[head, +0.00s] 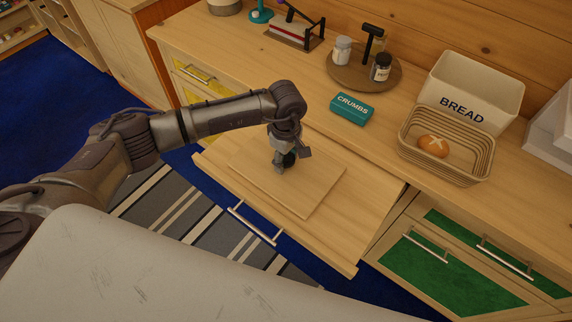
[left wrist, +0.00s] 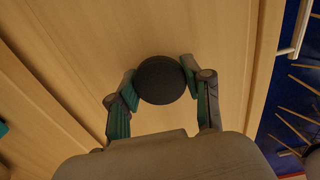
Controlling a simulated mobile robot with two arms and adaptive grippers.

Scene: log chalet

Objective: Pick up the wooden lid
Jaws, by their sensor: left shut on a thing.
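The wooden lid (head: 312,185) is a flat, pale rectangular panel over a pulled-out drawer (head: 345,252) with a metal bar handle. I cannot tell whether the lid rests on the drawer or is slightly raised. Its round black knob (left wrist: 160,80) sits between the fingers of my left gripper (head: 283,164) in the left wrist view. The left gripper (left wrist: 160,82) is shut on this knob from above, with one finger on each side. The lid's wood (left wrist: 205,35) fills much of that view. My right gripper is not seen.
The counter behind the drawer holds a teal CRUMBS box (head: 351,108), a round tray (head: 345,77) with shakers, a bread bin (head: 470,82) and a basket (head: 448,165) with a roll. Green-fronted drawers (head: 450,275) stand at right. A striped rug (head: 165,205) lies on the floor.

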